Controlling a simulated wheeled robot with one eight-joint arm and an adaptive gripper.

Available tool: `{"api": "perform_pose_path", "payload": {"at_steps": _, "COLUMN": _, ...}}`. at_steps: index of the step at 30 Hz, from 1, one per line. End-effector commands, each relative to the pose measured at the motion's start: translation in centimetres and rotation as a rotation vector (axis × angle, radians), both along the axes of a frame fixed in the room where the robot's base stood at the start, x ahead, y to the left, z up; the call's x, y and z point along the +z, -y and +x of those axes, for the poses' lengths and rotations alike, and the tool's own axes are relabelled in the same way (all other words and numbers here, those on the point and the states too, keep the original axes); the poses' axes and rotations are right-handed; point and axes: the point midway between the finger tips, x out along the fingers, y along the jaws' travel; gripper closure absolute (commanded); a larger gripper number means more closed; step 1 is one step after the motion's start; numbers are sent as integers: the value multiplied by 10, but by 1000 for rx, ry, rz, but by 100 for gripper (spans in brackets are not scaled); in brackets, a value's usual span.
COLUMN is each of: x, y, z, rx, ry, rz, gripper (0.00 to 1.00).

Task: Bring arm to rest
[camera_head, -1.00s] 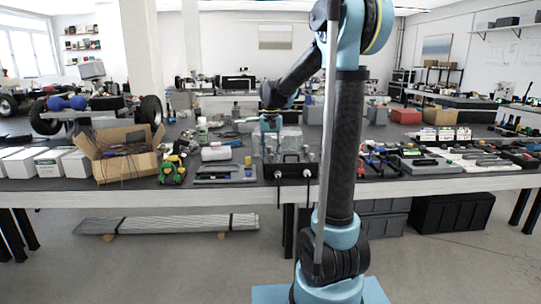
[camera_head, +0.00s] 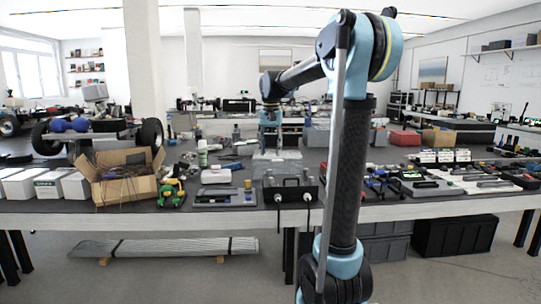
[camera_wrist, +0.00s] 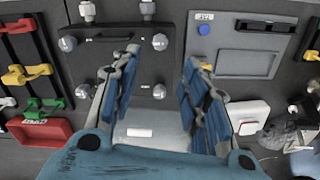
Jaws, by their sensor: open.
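My arm rises from the lower right of the head view, bends at a high elbow and reaches forward over the workbench (camera_head: 400,208). My gripper (camera_head: 271,138) hangs from the wrist, pointing down above the middle of the bench. In the wrist view my gripper (camera_wrist: 165,100) has its two blue-padded fingers spread apart, with nothing between them. Below the fingers lie a dark panel with several round knobs (camera_wrist: 110,50) and a pale flat piece (camera_wrist: 140,128). The same knobbed box (camera_head: 291,192) stands at the bench's front edge in the head view.
A cardboard box (camera_head: 125,185) and white boxes (camera_head: 48,187) stand at the left. A grey tray (camera_head: 224,199) lies beside the knobbed box. Tool trays (camera_head: 430,186) and a red box (camera_head: 405,138) are at the right. The space above the bench is mostly clear.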

Motion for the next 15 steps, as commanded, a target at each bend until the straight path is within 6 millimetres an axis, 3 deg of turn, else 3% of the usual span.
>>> {"api": "perform_pose_path", "payload": {"at_steps": 9, "x": -1, "y": 2, "z": -3, "rx": 1, "ry": 1, "rz": 0, "gripper": 58}}
{"api": "perform_pose_path", "payload": {"at_steps": 15, "x": -10, "y": 18, "z": -36, "rx": 21, "ry": 18, "rz": 3, "gripper": 58}}
